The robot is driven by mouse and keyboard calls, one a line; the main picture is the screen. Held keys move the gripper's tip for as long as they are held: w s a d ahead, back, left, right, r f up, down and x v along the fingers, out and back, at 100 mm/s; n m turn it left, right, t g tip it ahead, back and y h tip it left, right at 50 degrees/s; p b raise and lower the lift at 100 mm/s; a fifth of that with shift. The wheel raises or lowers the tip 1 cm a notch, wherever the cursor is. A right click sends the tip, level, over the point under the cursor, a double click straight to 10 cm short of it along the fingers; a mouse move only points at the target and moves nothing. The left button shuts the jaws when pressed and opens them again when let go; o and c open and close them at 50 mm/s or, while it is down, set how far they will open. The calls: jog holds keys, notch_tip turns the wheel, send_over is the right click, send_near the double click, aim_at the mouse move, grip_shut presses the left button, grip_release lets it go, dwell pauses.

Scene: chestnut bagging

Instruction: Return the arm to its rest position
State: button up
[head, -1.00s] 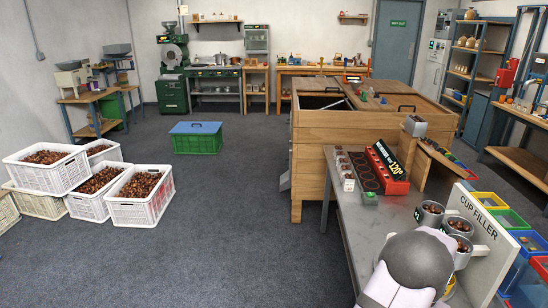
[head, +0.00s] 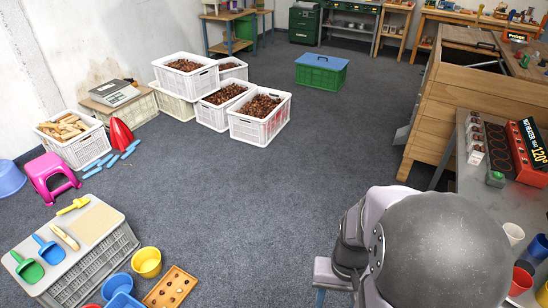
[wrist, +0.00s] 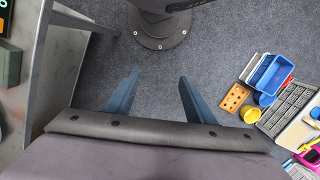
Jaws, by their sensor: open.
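My gripper (wrist: 160,98) shows in the wrist view with its two blue fingers spread apart. Nothing is between them, only grey carpet (wrist: 205,45) and part of my round base beyond. In the head view my arm fills the lower right, and the fingers there are hidden. The metal table (wrist: 62,75) with the cup heater lies to the left in the wrist view, apart from the fingers.
White crates of chestnuts (head: 262,132) and a green box with a blue lid (head: 321,70) stand on the floor. At lower left are a scoop table (head: 95,222), a yellow bucket (head: 146,262) and a pink stool (head: 52,170). Open carpet (head: 220,185) lies between.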

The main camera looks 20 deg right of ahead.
jog(key=w+a+r+n, duration=0.1)
jog(key=w+a+n, duration=0.1)
jog(key=a, duration=0.2)
jog(key=w+a+r+n+t, duration=0.1)
jog(key=w+a+n, duration=0.1)
jog(key=a+n, duration=0.1)
jog(key=shift+a+r+h, duration=0.3)
jog(key=shift+a+r, duration=0.05)
jog(key=shift+a, duration=0.5)
jog(key=shift+w, duration=0.1)
dwell(1.2)
